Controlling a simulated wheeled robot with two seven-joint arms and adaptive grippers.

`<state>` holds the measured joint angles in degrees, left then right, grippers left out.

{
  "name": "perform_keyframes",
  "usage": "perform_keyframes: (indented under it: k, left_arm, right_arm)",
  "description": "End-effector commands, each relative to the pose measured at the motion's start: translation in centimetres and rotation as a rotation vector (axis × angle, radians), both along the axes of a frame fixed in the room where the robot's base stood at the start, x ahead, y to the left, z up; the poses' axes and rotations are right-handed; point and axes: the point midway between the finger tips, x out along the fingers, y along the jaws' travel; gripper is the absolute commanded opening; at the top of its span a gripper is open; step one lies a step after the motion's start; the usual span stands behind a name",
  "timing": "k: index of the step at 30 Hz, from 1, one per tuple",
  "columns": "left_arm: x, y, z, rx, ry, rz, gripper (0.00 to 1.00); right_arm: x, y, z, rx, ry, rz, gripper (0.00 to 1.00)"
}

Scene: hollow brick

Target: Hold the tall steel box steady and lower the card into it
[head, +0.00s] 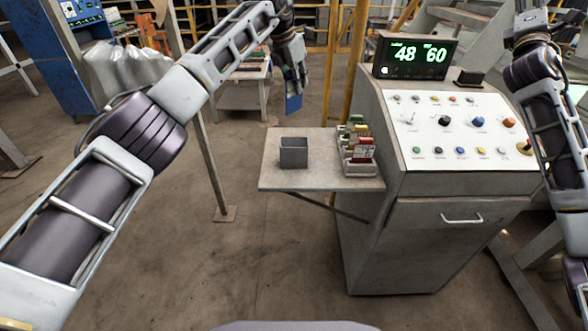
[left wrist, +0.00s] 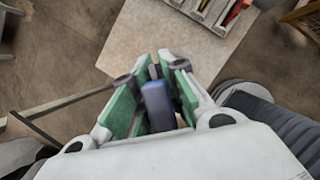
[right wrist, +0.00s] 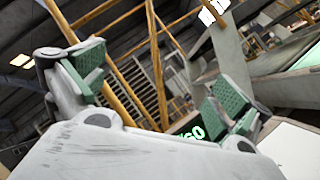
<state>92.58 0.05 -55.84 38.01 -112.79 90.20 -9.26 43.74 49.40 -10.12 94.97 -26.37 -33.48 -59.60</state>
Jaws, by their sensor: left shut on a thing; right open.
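The tall grey steel box (head: 294,153) stands upright and open-topped on a small side shelf. My left gripper (head: 294,88) is shut on a blue card (head: 293,103). In the head view the card hangs above the box in the picture, clearly apart from it. The card also shows between the green pads in the left wrist view (left wrist: 158,105). The box is not visible in that view. My right gripper (right wrist: 155,92) is open and empty, seen in the right wrist view. Nothing holds the box.
The side shelf (head: 272,178) is attached to a control console (head: 430,215) with knobs and a display (head: 415,58) reading 48 and 60. A rack of coloured cards (head: 358,168) stands right of the box. The shelf's left and front parts are clear. A yellow post (head: 338,75) rises behind.

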Motion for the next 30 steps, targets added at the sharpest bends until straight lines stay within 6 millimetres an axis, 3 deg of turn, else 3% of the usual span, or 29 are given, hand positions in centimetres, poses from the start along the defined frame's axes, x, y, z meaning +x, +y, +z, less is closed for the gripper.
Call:
perform_keyframes:
  k: [6,15,30]
  left_arm:
    - [0.0,0.0,0.0,0.0,0.0,0.0,0.0]
    - [0.0,0.0,0.0,0.0,0.0,0.0,0.0]
    - [0.0,0.0,0.0,0.0,0.0,0.0,0.0]
  right_arm:
    - [2.9,5.3,-5.5,-0.07,0.11,-0.004,1.0]
    - [5.3,13.0,-12.6,-0.181,0.245,-0.002,1.0]
    - [5.8,27.0,-24.0,-0.395,0.436,0.029,1.0]
